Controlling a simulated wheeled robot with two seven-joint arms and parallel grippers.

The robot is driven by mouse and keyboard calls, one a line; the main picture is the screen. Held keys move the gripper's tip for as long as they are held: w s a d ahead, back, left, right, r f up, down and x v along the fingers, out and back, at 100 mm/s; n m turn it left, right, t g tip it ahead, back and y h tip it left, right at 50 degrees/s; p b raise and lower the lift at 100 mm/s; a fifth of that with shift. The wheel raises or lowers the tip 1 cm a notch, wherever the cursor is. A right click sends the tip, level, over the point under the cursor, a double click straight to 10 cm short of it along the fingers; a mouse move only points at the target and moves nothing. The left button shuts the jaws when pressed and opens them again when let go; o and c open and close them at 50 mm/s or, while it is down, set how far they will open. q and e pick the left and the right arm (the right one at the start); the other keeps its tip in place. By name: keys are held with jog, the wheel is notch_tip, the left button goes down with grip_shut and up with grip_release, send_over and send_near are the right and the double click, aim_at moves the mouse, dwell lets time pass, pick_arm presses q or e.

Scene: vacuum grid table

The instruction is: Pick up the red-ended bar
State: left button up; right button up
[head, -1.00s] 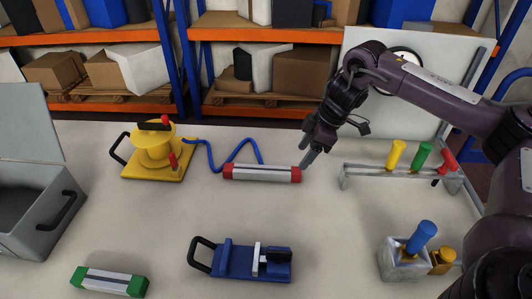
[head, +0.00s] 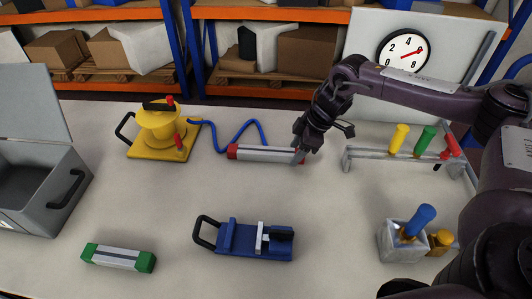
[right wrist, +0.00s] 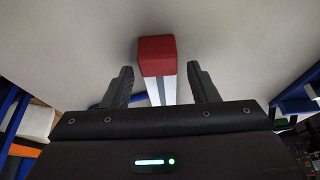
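The red-ended bar (head: 265,153) lies flat on the table, a pale bar with a dark stripe and red end blocks. Its left red end shows in the head view; my right gripper covers much of its right end. My right gripper (head: 301,157) is down at that right end. In the right wrist view the gripper (right wrist: 160,85) is open, with one finger on each side of the bar (right wrist: 156,58) and gaps on both sides. The red end points away from the palm. My left gripper is not in view.
A yellow pump (head: 160,137) with a blue hose (head: 236,137) stands left of the bar. A metal rack (head: 403,160) with coloured handles is to the right. A blue clamp device (head: 253,240), green-ended bar (head: 118,258) and grey case (head: 45,200) lie nearer.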

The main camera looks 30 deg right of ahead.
jog(key=c, duration=1)
jog(key=shift+r, duration=0.15)
jog(key=shift+r+p, duration=4.5)
jog(key=shift+r, duration=7.65)
